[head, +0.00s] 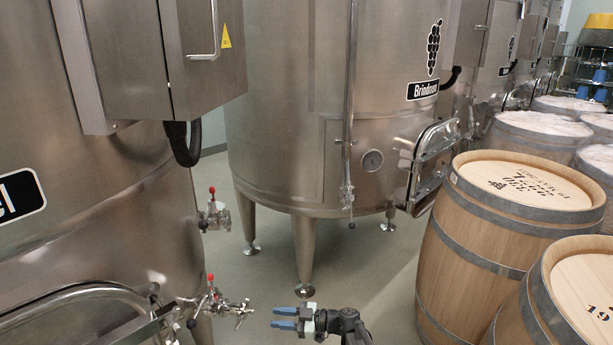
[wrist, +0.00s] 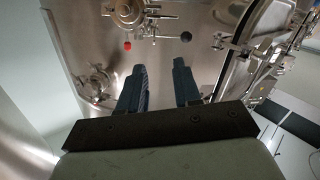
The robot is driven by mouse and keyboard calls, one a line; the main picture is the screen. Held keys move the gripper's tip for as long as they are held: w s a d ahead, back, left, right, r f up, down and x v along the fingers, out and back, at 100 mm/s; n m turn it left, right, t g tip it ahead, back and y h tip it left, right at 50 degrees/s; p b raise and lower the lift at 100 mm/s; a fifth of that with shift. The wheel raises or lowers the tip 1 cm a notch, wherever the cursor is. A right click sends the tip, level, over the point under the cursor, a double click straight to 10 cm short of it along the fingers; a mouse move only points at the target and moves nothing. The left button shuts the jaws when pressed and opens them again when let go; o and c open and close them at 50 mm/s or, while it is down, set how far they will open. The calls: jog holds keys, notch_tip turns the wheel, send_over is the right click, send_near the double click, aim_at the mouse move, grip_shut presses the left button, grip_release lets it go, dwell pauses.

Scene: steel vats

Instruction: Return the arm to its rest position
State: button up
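My gripper (head: 284,318) shows at the bottom middle of the head view, its blue fingers pointing left toward the near vat's valve. In the wrist view the two dark fingers (wrist: 160,90) stand apart with nothing between them, so it is open and empty. A red-handled valve (head: 213,300) on the near steel vat (head: 90,180) is to the left of the fingertips, with a visible gap in the head view. In the wrist view a red knob (wrist: 127,45) and a black knob (wrist: 186,37) show on the vat beyond the fingers.
A second steel vat (head: 280,110) on legs stands behind. A higher red-handled valve (head: 213,212) sticks out from the near vat. Wooden barrels (head: 478,240) crowd the right side. A curved pipe handle (head: 80,292) is at lower left. Bare floor (head: 270,270) lies between.

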jog(key=s+d+f+m+g+h, duration=0.2)
jog(key=s+d+f+m+h, duration=0.45)
jog(key=f+m, duration=0.35)
jog(key=s+d+f+m+g+h, duration=0.2)
jog(key=s+d+f+m+h, duration=0.3)
jog(key=s+f+m, duration=0.3)
jog(key=s+d+f+g+h, duration=0.1)
jog(key=s+d+f, duration=0.3)
jog(key=s, duration=0.5)
jog(key=s+d+f+m+g+h, duration=0.1)
jog(key=s+d+f, duration=0.3)
jog(key=s, duration=0.5)
jog(key=s+d+f+g+h, duration=0.3)
jog(key=s+d+f, duration=0.2)
jog(key=s, duration=0.4)
jog(key=shift+f+h, duration=0.35)
jog(key=shift+f, duration=0.1)
jog(key=shift+o, duration=0.4)
jog(key=shift+d, duration=0.1)
